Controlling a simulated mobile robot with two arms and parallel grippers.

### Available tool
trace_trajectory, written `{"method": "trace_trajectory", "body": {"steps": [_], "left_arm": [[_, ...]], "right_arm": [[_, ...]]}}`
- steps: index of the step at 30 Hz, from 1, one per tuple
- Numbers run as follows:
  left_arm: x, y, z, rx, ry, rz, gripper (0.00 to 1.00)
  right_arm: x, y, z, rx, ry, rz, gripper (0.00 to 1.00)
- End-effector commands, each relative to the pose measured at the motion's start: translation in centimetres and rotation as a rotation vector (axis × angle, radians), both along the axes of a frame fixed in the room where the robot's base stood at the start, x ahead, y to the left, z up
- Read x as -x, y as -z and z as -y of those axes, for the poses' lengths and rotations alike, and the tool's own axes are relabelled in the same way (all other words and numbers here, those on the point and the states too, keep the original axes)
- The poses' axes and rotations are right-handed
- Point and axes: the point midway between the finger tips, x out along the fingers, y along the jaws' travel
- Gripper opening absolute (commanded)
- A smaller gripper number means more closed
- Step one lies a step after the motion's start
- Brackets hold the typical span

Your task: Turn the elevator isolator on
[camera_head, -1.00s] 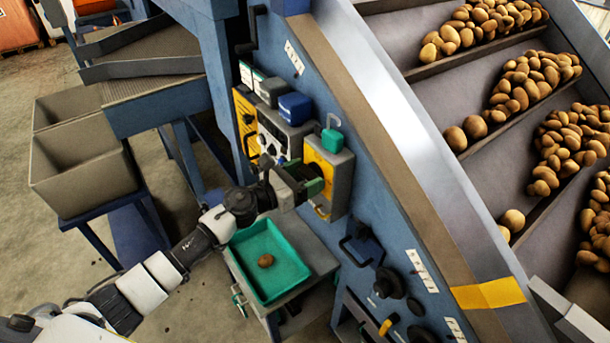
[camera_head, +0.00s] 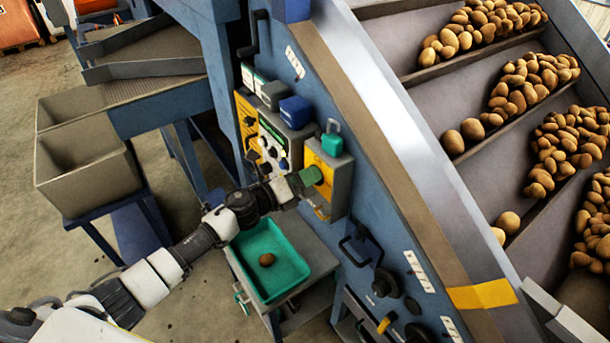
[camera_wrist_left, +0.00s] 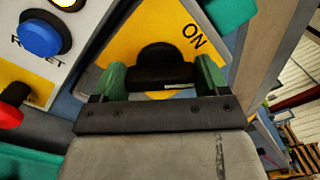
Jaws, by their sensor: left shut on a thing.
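The elevator isolator is a grey box with a yellow face (camera_head: 325,168) on the blue machine frame. In the left wrist view its yellow plate (camera_wrist_left: 150,35) carries the word ON at upper right. Its black knob (camera_wrist_left: 165,68) sits between the green fingers of my left gripper (camera_wrist_left: 164,82), which is shut on it. A short white mark shows on the knob's near part. In the head view my left gripper (camera_head: 305,182) reaches the box from the left and hides the knob. My right gripper is not in view.
A control panel with buttons (camera_head: 278,145) is left of the isolator; a blue button (camera_wrist_left: 40,38) and a red one (camera_wrist_left: 10,110) show close to the gripper. A green tray (camera_head: 262,285) with one potato is below. The potato conveyor (camera_head: 440,180) rises on the right.

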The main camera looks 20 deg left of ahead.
Motion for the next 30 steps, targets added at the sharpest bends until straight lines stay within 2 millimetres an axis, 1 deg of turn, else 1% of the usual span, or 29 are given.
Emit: {"method": "trace_trajectory", "body": {"steps": [9,16,24,30], "left_arm": [[0.0,0.0,-0.1,0.233,-0.001,-0.184,0.51],[-0.1,0.1,-0.1,0.379,-0.002,-0.297,0.51],[-0.1,0.2,-0.1,0.493,-0.002,-0.384,0.51],[-0.1,0.3,-0.1,0.533,-0.001,-0.416,0.51]], "right_arm": [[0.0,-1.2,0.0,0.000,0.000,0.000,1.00],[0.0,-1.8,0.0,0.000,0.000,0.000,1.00],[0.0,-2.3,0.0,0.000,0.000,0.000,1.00],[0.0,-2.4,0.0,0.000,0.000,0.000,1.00]]}}
